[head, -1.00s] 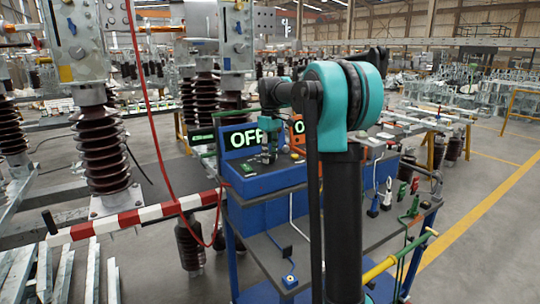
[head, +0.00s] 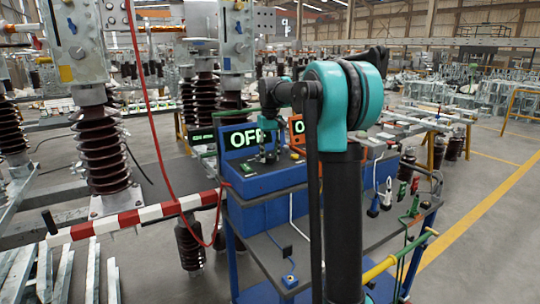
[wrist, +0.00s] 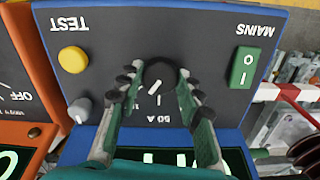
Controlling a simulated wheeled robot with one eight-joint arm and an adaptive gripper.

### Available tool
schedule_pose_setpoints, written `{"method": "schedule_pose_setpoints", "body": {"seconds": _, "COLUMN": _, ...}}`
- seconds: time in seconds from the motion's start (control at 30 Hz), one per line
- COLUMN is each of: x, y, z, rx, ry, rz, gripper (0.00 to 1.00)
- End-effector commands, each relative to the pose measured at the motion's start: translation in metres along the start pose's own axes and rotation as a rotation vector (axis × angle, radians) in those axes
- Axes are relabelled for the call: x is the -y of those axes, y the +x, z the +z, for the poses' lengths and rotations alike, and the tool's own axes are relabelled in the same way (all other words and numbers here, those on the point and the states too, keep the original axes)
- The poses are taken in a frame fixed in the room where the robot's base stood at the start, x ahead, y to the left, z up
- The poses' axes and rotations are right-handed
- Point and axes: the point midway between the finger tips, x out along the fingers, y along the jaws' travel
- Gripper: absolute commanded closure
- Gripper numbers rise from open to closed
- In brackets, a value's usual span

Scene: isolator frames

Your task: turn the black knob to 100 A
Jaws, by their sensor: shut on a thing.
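The black knob (wrist: 160,74) is on the dark sloping top of the blue box (wrist: 200,7), upside down in the wrist view. My gripper (wrist: 158,84) has one finger on each side of the knob and is shut on it. A white mark shows by the knob's lower edge, and the "50 A" print (wrist: 178,118) is below it. No 100 A mark can be read. In the head view my gripper (head: 269,150) is at the box top, hiding the knob and part of the display (head: 243,139), whose visible letters look like OFF.
The box top also has a yellow TEST button (wrist: 72,59), a grey knob (wrist: 80,109) and a green MAINS switch (wrist: 245,67). An orange box (wrist: 28,70) stands close beside it. A red-white barrier bar (head: 130,218) is left of the cart.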

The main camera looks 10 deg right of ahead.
Motion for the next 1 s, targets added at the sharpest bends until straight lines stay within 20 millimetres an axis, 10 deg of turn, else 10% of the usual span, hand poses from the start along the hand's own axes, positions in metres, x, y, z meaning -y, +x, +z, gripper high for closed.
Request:
{"method": "schedule_pose_setpoints", "body": {"seconds": 0.97, "x": -0.0002, "y": -0.0003, "z": -0.0004, "rx": -0.001, "ry": 0.224, "rz": 0.000, "gripper": 0.94}}
{"method": "schedule_pose_setpoints", "body": {"seconds": 1.0, "x": -0.0002, "y": -0.0003, "z": -0.0004, "rx": -0.001, "ry": 0.224, "rz": 0.000, "gripper": 0.60}}
